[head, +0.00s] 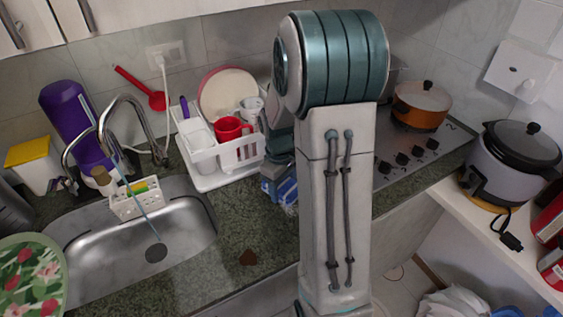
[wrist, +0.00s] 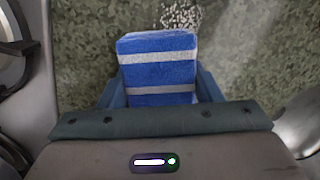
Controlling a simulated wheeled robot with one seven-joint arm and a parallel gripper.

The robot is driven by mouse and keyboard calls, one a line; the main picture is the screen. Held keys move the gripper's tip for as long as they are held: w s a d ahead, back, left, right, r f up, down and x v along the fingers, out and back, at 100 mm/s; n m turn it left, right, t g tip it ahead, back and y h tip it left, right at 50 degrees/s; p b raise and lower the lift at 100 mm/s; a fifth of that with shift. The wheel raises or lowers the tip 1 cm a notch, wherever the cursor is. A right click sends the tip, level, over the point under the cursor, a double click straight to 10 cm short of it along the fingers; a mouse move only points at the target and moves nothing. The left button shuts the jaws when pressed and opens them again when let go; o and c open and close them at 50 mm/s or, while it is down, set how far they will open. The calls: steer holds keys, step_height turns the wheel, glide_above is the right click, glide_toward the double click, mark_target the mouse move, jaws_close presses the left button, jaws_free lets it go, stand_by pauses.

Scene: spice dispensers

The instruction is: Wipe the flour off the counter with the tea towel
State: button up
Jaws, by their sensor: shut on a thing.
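My gripper (head: 281,188) is shut on the tea towel, a blue folded cloth with pale stripes. The towel (wrist: 158,62) fills the middle of the wrist view between my fingers. In the head view the towel (head: 287,194) shows only partly beside my arm, low over the counter. A patch of white flour (wrist: 180,17) lies on the green speckled counter (wrist: 255,60), just beyond the towel's far edge in the wrist view. I cannot tell whether the towel touches the counter.
The white dish rack (head: 222,172) with a red mug (head: 231,129) stands left of my gripper. The sink (head: 140,245) is farther left. The stove (head: 415,155) with an orange pot (head: 420,105) is to the right.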

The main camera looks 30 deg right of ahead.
mark_target(284, 184)
steer(key=r, duration=0.1)
steer(key=r+p, duration=0.1)
steer(key=shift+s+r, duration=0.25)
steer(key=shift+r, duration=0.05)
steer(key=shift+r+p, duration=1.8)
steer(key=shift+r, duration=0.55)
steer(key=shift+f, duration=0.1)
